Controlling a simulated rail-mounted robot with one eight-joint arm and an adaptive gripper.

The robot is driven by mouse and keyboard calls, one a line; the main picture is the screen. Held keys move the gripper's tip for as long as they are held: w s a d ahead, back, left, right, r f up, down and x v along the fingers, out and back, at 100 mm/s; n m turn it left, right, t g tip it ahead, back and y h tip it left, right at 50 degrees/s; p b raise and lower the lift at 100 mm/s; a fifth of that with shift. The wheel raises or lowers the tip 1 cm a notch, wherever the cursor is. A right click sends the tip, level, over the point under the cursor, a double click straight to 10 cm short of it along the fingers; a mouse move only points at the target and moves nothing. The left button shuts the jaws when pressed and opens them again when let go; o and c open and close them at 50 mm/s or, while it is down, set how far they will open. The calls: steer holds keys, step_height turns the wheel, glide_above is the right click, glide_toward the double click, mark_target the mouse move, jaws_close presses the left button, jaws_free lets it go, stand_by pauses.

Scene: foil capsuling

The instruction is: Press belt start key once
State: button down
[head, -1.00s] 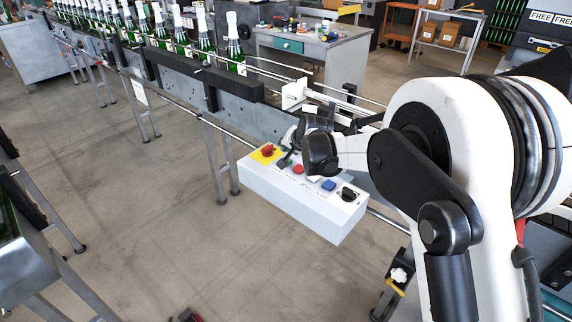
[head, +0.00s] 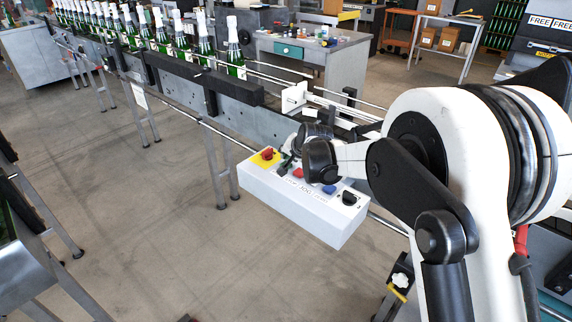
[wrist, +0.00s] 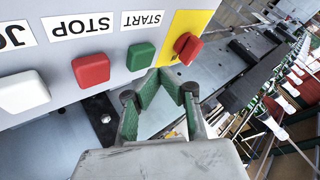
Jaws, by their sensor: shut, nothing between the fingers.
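The white control box (head: 300,209) hangs at the front side of the conveyor. In the wrist view, its green key (wrist: 141,57) sits under the START label (wrist: 144,19). My gripper (wrist: 160,75) is shut and empty. Its tips are close beside the green key's lower right edge in that view; I cannot tell whether they touch it. In the head view, my gripper (head: 285,163) is over the box's left part, and the wrist hides some keys.
Close to START are a red key (wrist: 91,69) under STOP, a white key (wrist: 23,92) and a red emergency knob (wrist: 188,48) on a yellow plate. The box also has a blue key (head: 329,189) and black selector (head: 349,198). Bottles (head: 235,48) line the conveyor.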

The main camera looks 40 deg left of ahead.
steer(key=shift+f, duration=0.15)
stand_by(0.5)
steer(key=shift+f+b, duration=0.3)
steer(key=shift+b, duration=0.15)
steer(key=shift+f+b, duration=0.45)
steer(key=shift+f, duration=0.05)
stand_by(0.7)
steer(key=shift+r, duration=0.15)
stand_by(0.3)
steer(key=shift+r+p, duration=0.3)
steer(key=shift+r, duration=0.5)
steer(key=shift+r, duration=0.1)
steer(key=shift+r+p, duration=0.95)
steer(key=shift+r, duration=1.5)
